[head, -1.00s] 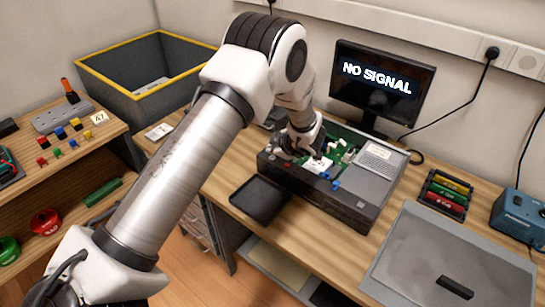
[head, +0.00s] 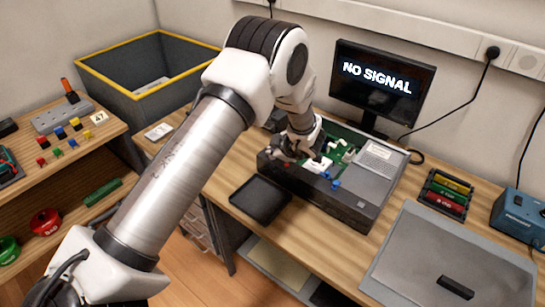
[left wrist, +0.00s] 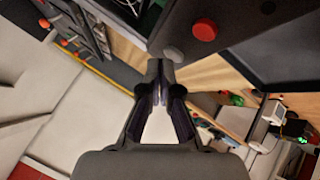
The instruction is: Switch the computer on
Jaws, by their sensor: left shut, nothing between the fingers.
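The computer (head: 345,212) is an open dark case on the bench, with a green board and a silver drive inside. Behind it, the monitor (head: 375,85) reads "NO SIGNAL". My left gripper (head: 280,157) is at the case's left front corner, shut and empty. In the left wrist view, its closed fingertips (left wrist: 159,68) are close to a grey round button (left wrist: 174,54) on the case's dark front. A red round button (left wrist: 205,29) is to the upper right of it. I cannot tell whether the fingertips touch the grey button. My right gripper is not in view.
A black tray (head: 261,200) lies in front of the case. A grey mat (head: 440,255), a rack of coloured modules (head: 446,192) and a blue device (head: 518,213) are to the right. A grey bin with a yellow rim (head: 140,95) stands at the back left.

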